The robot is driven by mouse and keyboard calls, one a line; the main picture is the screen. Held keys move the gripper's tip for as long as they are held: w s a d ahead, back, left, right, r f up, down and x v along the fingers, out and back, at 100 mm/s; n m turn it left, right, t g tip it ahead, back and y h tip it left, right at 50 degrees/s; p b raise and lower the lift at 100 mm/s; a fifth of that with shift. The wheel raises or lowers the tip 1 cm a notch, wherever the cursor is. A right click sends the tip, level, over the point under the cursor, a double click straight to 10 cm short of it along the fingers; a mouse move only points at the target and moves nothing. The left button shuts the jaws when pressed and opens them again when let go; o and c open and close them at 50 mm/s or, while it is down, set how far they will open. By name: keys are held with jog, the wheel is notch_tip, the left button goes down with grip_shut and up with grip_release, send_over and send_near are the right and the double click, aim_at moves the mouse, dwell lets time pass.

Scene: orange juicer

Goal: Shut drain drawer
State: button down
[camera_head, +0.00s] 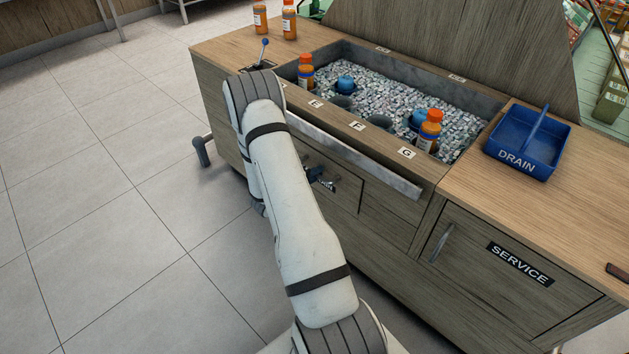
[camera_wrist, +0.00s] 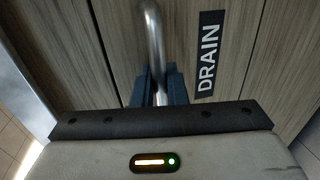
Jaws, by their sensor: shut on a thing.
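The drain drawer (camera_head: 346,193) is a wood-grain front low in the counter, partly hidden behind my arm. It also shows in the wrist view (camera_wrist: 235,60), with a black DRAIN label (camera_wrist: 208,55) right of a metal bar handle (camera_wrist: 153,35). My gripper (camera_wrist: 157,90) is shut on the drawer handle, with a dark blue finger on each side of the bar. In the head view my gripper (camera_head: 316,175) shows as a small dark shape at the drawer front. How far the drawer stands out cannot be told clearly.
Above is a sunken ice bin (camera_head: 385,90) with orange-capped bottles and a long metal rail (camera_head: 350,150). A blue DRAIN tray (camera_head: 530,145) sits on the right counter. A SERVICE door (camera_head: 480,275) is below it. Tiled floor (camera_head: 110,190) at left is open.

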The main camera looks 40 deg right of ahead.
jog(key=shift+w+d+r, duration=0.1)
jog(key=shift+d, duration=0.15)
jog(key=c, duration=1.6)
grip_release()
jog(key=shift+o, duration=0.2)
jog(key=shift+a, duration=0.2)
jog(key=v, duration=0.7)
jog(key=shift+a+p, duration=0.3)
jog(key=shift+p, duration=0.15)
